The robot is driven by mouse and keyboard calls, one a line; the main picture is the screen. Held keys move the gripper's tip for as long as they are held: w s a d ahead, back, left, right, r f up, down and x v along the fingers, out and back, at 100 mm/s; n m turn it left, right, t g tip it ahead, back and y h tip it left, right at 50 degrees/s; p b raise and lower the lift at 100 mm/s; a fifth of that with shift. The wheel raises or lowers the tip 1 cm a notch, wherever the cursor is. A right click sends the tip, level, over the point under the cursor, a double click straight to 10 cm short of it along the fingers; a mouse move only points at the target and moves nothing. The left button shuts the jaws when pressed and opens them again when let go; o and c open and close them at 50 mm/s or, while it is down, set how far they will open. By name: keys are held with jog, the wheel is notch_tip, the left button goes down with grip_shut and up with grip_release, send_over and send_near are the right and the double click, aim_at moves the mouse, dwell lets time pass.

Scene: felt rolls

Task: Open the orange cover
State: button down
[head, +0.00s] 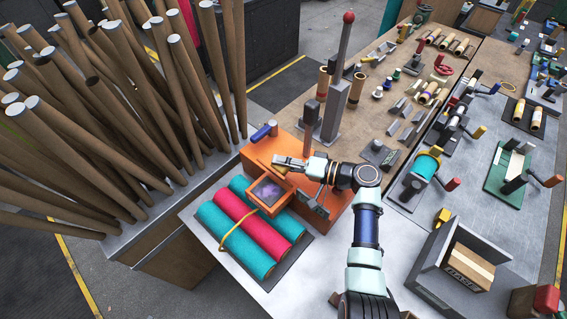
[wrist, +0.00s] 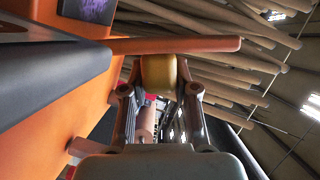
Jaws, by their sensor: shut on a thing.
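The orange cover (head: 250,207) is a framed panel with a dark purple window, at the front of an orange machine (head: 335,178) in the head view. In the wrist view its thin orange edge (wrist: 205,45) runs across the top of the picture. My gripper (head: 280,162) is at the cover's back edge. In the wrist view my gripper (wrist: 158,85) is shut on a rounded yellow handle (wrist: 158,70) right against that edge. The handle's far side is hidden. I cannot tell how far the cover is tilted.
Teal and red felt rolls (head: 235,210) lie in front of the machine with a yellow band across them. A blue-handled lever (head: 262,132) stands behind the gripper. Many brown tubes (head: 120,110) lean at left. A cardboard box (head: 468,268) sits at right.

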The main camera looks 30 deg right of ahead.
jog(key=c, duration=0.9)
grip_release()
notch_tip(320, 180, up, 10)
jog(key=shift+r, duration=0.1)
